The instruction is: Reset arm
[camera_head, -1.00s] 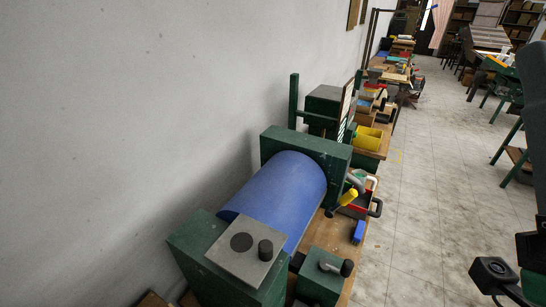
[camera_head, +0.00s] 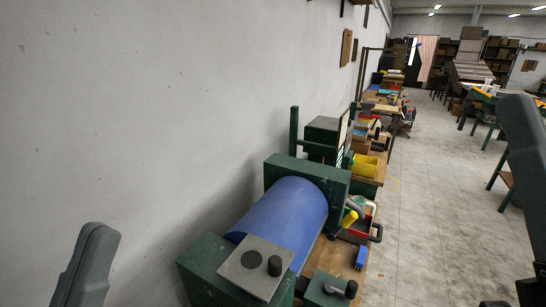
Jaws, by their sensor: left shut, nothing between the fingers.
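My left arm and gripper (camera_head: 88,268) show as a dark grey piece at the lower left, in front of the bare wall. It is shut and touches nothing that I can see; its fingertips cannot be made out. A grey part of my right arm (camera_head: 524,150) stands at the right edge, over the floor. A dark wrist part shows at the lower right corner, and the right fingers are out of the picture. A machine with a blue roller (camera_head: 283,220) and green housing stands between the arms on a wooden bench (camera_head: 333,258).
More benches line the wall (camera_head: 180,120) farther back. Green-legged tables stand at the far right. The floor (camera_head: 430,215) in the middle is clear.

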